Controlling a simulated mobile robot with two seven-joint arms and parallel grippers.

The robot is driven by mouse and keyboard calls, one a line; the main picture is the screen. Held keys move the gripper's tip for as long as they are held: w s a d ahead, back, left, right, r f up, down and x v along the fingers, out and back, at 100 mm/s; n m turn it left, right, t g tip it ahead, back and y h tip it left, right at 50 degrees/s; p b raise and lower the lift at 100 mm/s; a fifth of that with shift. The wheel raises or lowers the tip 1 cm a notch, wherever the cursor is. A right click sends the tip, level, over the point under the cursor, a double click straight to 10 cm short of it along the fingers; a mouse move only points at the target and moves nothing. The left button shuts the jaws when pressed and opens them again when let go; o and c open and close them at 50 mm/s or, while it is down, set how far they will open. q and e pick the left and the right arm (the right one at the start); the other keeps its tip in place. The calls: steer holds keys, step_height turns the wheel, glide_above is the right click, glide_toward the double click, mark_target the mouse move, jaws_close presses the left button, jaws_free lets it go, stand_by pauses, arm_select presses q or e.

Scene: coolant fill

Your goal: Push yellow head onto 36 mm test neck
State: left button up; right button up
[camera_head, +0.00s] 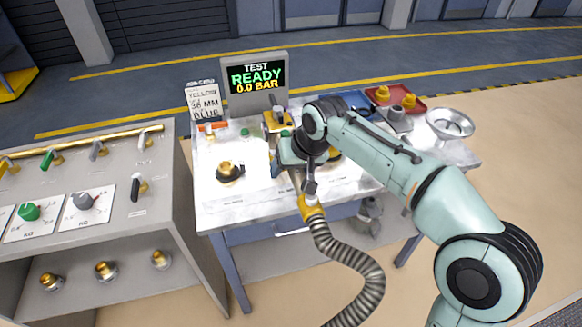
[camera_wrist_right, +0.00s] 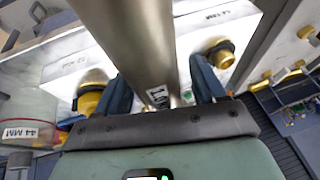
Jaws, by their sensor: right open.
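The yellow head (camera_head: 311,208) sits on the end of a grey ribbed hose (camera_head: 352,270) at the table's front edge, just below my right gripper (camera_head: 290,168). In the right wrist view my right gripper (camera_wrist_right: 161,88) has its two fingers apart, with a grey metal column (camera_wrist_right: 150,40) between them. I cannot tell whether they touch it. A brass neck (camera_head: 229,170) on a dark base stands left of the gripper. Gold necks also show in the wrist view, at left (camera_wrist_right: 91,87) and right (camera_wrist_right: 222,52). I cannot tell which neck is 36 mm. My left gripper is out of view.
A screen (camera_head: 256,77) reads READY, 0.0 BAR. A card (camera_head: 203,101) beside it reads YELLOW, 36 MM, BLUE. A red tray (camera_head: 411,115) and a metal bowl (camera_head: 450,123) stand at the table's right. A grey valve bench (camera_head: 158,215) stands left of the table.

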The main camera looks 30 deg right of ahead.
steer(key=p+v, duration=0.2)
steer(key=v, duration=1.1)
steer(key=shift+s, duration=0.15)
